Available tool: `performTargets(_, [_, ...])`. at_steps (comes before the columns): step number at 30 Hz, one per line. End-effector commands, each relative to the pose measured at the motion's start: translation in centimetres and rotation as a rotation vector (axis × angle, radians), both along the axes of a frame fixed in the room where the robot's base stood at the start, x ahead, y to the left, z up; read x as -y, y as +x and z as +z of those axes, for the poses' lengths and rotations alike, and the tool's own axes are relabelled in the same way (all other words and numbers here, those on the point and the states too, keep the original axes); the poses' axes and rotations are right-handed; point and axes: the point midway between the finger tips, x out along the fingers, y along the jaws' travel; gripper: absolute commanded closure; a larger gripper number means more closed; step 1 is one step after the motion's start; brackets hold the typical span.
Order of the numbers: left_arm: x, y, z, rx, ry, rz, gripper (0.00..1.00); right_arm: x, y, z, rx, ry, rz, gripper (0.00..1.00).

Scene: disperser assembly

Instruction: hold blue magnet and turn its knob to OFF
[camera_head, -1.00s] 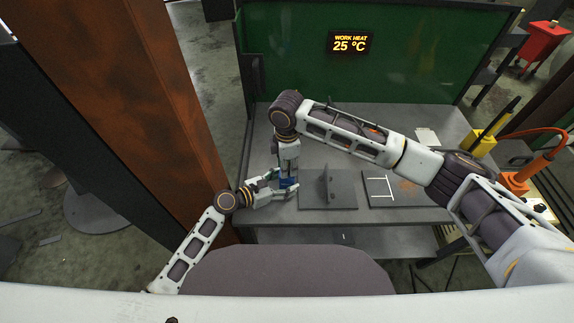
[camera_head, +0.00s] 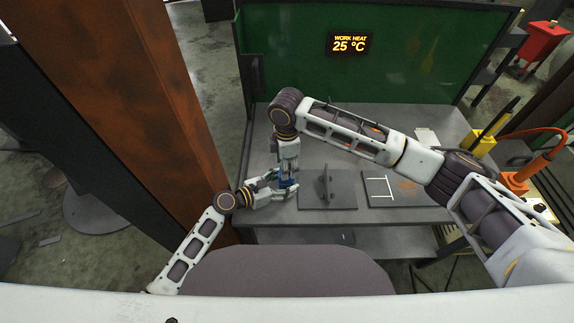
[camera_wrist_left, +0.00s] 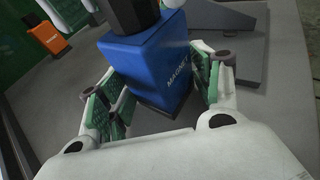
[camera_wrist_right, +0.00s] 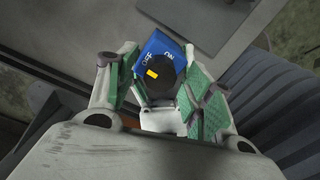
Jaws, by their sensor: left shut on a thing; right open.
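The blue magnet (camera_wrist_left: 160,62) stands upright on the table, with "MAGNET" lettered on its side. It is a small blue patch in the head view (camera_head: 288,184). My left gripper (camera_wrist_left: 158,85) is shut on it, one green-padded finger at each side. The OFF and ON letters show on the blue top (camera_wrist_right: 158,47) beyond the knob. My right gripper (camera_wrist_right: 155,88) is open, pointing down, its fingers spread on either side of the knob.
A grey plate with an upright bracket (camera_head: 322,188) lies just right of the magnet. A dark plate with white lines (camera_head: 385,188) lies farther right. A brown column (camera_head: 150,100) stands left of the table. A green panel reading 25 °C (camera_head: 400,50) closes the back.

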Motion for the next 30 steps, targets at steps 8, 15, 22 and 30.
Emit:
performTargets(8, [-0.1, 0.0, -0.1, 0.000, 0.002, 0.001, 0.75, 0.0, 0.0, 3.2, 0.003, 0.001, 0.001, 0.48])
performTargets(15, [-0.1, 0.0, -0.1, 0.000, 0.002, 0.001, 0.75, 0.0, 0.1, 6.8, 0.003, 0.001, 0.001, 0.48])
performTargets(22, [-0.1, 0.0, -0.1, -0.001, 0.002, 0.001, 0.75, 0.0, 0.1, 9.8, 0.002, 0.000, -0.001, 0.48])
performTargets(30, [0.0, 0.0, -0.1, -0.001, 0.002, 0.000, 0.75, 0.1, 0.0, 11.3, 0.001, -0.001, 0.000, 0.48])
